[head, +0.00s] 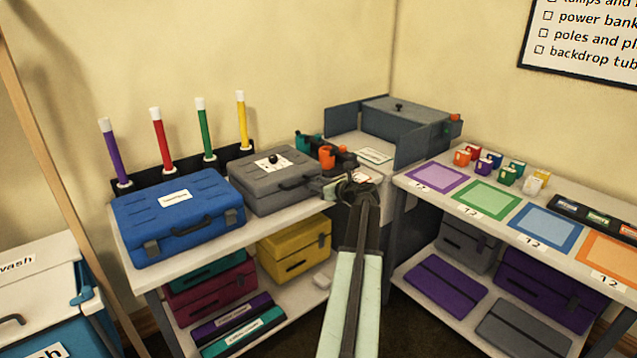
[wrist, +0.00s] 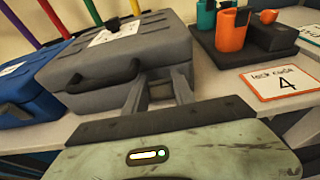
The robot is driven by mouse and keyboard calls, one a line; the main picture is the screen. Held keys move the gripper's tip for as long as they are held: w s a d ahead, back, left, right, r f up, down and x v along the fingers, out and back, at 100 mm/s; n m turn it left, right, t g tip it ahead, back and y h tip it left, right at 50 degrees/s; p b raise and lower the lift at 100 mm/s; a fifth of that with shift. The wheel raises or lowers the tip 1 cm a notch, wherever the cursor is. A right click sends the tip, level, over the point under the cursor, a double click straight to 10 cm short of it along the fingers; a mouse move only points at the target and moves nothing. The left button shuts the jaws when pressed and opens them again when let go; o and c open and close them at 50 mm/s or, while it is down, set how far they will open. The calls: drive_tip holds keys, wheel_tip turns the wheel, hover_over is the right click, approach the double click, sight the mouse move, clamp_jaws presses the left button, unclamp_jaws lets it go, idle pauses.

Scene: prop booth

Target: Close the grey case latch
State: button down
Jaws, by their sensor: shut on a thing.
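The grey case (head: 272,190) sits on the left shelf unit's top, right of the blue case, with its lid down. It fills the left middle of the wrist view (wrist: 85,102). Its dark handle (wrist: 102,76) is on the front. My gripper (head: 334,188) is at the case's front right corner. In the wrist view its two fingers (wrist: 159,88) reach to the right part of the case front and are shut on a small grey piece there, the latch. The fingers partly hide the latch, and I cannot tell how far it is turned.
A blue case (head: 178,215) stands at left. A grey lidded box (head: 405,117) stands behind. The right table (head: 500,225) holds coloured mats and small cups.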

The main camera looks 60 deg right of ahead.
drive_tip(key=c, duration=1)
unclamp_jaws()
drive_tip(key=shift+c, duration=0.2)
drive_tip(key=p+v, duration=0.2)
drive_tip(key=v, duration=0.5)
drive_tip(key=shift+s+a, duration=0.15)
drive_tip(key=shift+s, duration=0.2)
drive_tip(key=shift+r, duration=0.1)
